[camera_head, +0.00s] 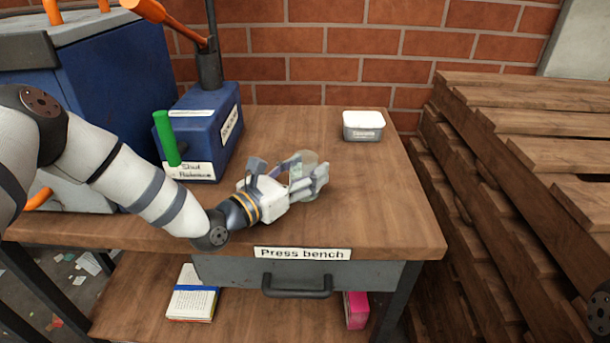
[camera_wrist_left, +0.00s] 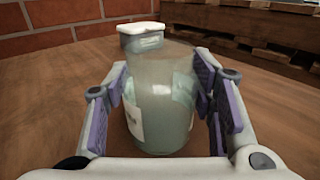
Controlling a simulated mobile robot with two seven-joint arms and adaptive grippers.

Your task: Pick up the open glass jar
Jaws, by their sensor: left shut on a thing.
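The open glass jar (camera_head: 308,161) is pale and see-through, standing on the wooden press bench, partly hidden by my gripper. My left gripper (camera_head: 309,175) is shut on the jar from the left, with one finger on each side of it. In the left wrist view the jar (camera_wrist_left: 162,100) fills the space between the two purple-padded fingers of the gripper (camera_wrist_left: 162,108). A label shows on its left side. The jar looks upright; I cannot tell whether its base touches the bench. My right gripper is not in view.
A small white-lidded tub (camera_head: 363,126) stands at the back right of the bench (camera_head: 390,215). A blue press (camera_head: 205,130) with a green handle stands at the left. Stacked wooden pallets (camera_head: 530,150) are close on the right. The bench's right front is clear.

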